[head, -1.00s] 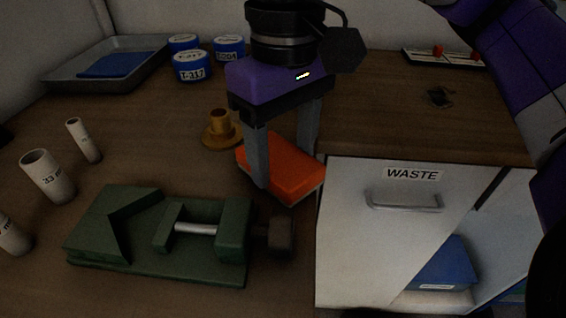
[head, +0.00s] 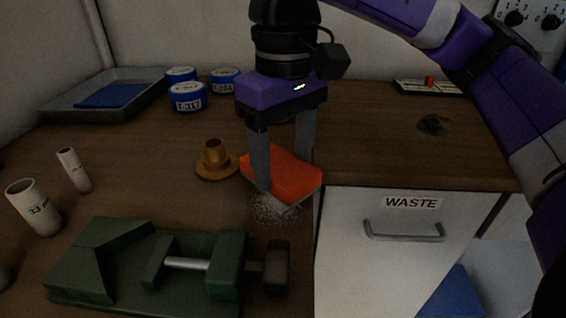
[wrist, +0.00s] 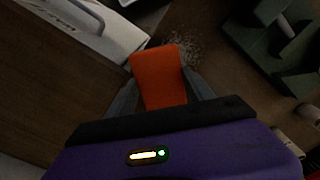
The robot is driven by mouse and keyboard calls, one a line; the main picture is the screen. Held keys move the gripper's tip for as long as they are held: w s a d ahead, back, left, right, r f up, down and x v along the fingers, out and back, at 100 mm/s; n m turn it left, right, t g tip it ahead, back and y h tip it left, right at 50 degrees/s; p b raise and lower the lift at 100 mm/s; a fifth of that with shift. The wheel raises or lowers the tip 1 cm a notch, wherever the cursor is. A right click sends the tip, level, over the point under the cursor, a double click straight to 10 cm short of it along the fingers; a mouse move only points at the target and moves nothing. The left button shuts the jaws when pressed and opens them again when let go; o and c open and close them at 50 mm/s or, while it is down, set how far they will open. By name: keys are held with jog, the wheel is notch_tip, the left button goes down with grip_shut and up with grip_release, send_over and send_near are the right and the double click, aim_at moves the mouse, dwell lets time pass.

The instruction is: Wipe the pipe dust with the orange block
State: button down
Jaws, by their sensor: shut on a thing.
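My gripper (head: 283,185) is shut on the orange block (head: 292,172), with one finger on each side of it. The block is held above the wooden bench, near its edge by the waste cabinet. A patch of pale grey dust (head: 275,212) lies on the bench just below and in front of the block. In the wrist view the block (wrist: 158,76) is between my fingers, and the dust (wrist: 186,52) shows beyond its far end and to its right. Whether the block touches the bench is hard to tell.
A green vise (head: 150,262) stands in front of the dust. A brass flanged piece (head: 215,162) is left of the block. White pipes (head: 34,207), blue-lidded tubs (head: 187,98) and a grey tray (head: 60,108) are further left. The white waste cabinet (head: 350,270) is at right.

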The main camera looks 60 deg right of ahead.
aim_at(284, 167)
jog(key=shift+r+p, duration=1.95)
jog(key=shift+r, duration=1.05)
jog(key=shift+r+p, duration=0.85)
jog(key=shift+r, duration=0.65)
